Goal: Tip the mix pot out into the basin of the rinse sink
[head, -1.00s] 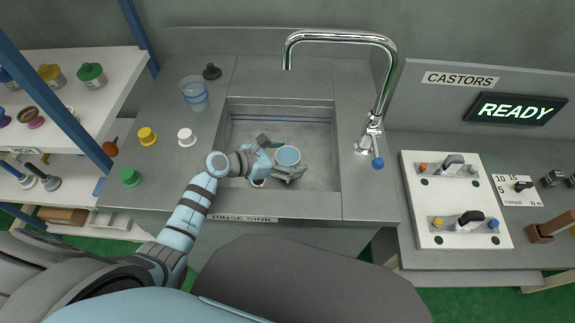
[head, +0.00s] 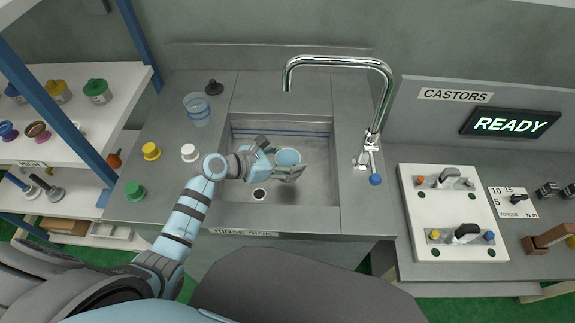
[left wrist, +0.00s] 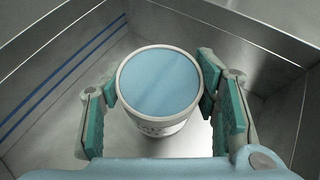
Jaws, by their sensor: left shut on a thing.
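The mix pot (head: 288,157) is a white pot full to near its rim with light blue liquid. My left gripper (head: 284,168) is shut on it and holds it over the basin (head: 315,190) of the rinse sink. In the left wrist view the pot (left wrist: 158,88) sits between the green-padded fingers, its open top facing the camera. It looks about upright, with the liquid still inside. The pot's base is hidden in the head view. My right gripper is not in view.
A chrome tap (head: 378,110) arches over the back right of the basin. A clear beaker (head: 197,108) and yellow, white and green caps (head: 135,190) stand on the left counter. A white panel with handles (head: 455,210) lies to the right.

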